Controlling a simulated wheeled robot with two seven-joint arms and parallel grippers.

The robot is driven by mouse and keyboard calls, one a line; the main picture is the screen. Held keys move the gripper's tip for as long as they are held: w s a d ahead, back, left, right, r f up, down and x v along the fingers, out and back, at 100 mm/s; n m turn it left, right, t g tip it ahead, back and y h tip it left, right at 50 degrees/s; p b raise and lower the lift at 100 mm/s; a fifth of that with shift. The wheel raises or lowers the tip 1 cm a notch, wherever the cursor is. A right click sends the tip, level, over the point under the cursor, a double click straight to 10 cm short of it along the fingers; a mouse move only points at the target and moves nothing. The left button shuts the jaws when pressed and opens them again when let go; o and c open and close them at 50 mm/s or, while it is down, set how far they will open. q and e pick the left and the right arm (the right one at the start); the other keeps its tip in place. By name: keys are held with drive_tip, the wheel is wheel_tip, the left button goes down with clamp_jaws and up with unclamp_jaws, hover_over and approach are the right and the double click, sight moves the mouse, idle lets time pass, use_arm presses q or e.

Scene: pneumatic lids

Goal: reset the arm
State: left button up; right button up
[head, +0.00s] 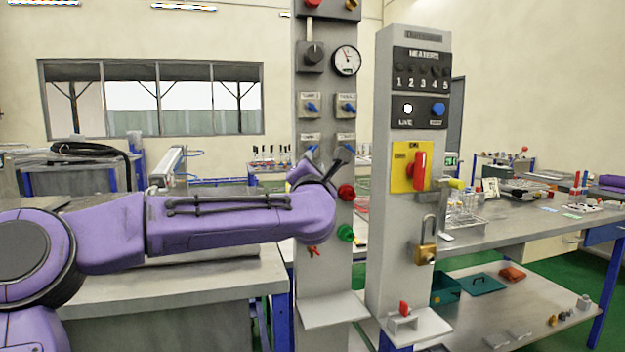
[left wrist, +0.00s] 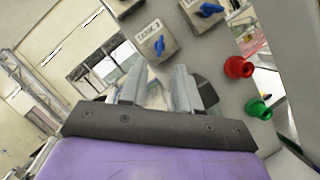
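My left arm (head: 230,220) is purple and reaches from the left across the bench to the grey control column. My left gripper (head: 328,158) is in front of the column's lower switches and is partly hidden by its own wrist in the head view. In the left wrist view the two grey fingers of the left gripper (left wrist: 160,75) stand apart with nothing visible between them, so it is open. A blue lever switch (left wrist: 159,45) is just beyond the fingertips, and no contact shows. My right arm and gripper are not in view.
The column carries a gauge (head: 346,60), blue switches (head: 311,107), a red button (head: 346,191) and a green one (head: 345,233). A second column, right of it, has a red rotary switch (head: 419,171) on a yellow plate and a padlock (head: 426,253). A bench (head: 500,235) stands at right.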

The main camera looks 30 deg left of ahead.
use_arm(q)
drive_tip(key=v, duration=0.2)
drive_tip(key=shift+s+d+f, duration=0.1)
drive_tip(key=shift+s+f, duration=0.05)
drive_tip(key=shift+s, duration=0.1)
drive_tip(key=w+d+f+m+g+h, duration=0.1)
drive_tip(key=d+f+m+h, duration=0.25)
drive_tip(key=f+m, duration=0.75)
drive_tip(key=d+f+m+g+h, duration=0.1)
drive_tip(key=d+f+m+h, duration=0.3)
drive_tip(key=f, duration=1.3)
drive_tip(key=s+d+f+m+g+p, duration=0.1)
drive_tip(key=s+f+m, duration=0.15)
drive_tip(key=f, duration=0.45)
drive_tip(key=s+d+f+m+g, duration=0.1)
drive_tip(key=s+f+m+g, duration=0.15)
drive_tip(key=f, duration=0.45)
drive_tip(key=s+a+f+m+g, duration=0.1)
drive_tip(key=s+f+m+g, duration=0.1)
drive_tip(key=s+f, duration=0.6)
drive_tip(key=s+a+f+m+g+p, duration=0.1)
drive_tip(key=s+f+g, duration=0.3)
drive_tip(key=s+f, duration=0.4)
drive_tip(key=s+a+f+m+g+p, duration=0.1)
drive_tip(key=s+f+m+g, duration=0.2)
drive_tip(key=s+f, duration=0.5)
drive_tip(key=s, duration=1)
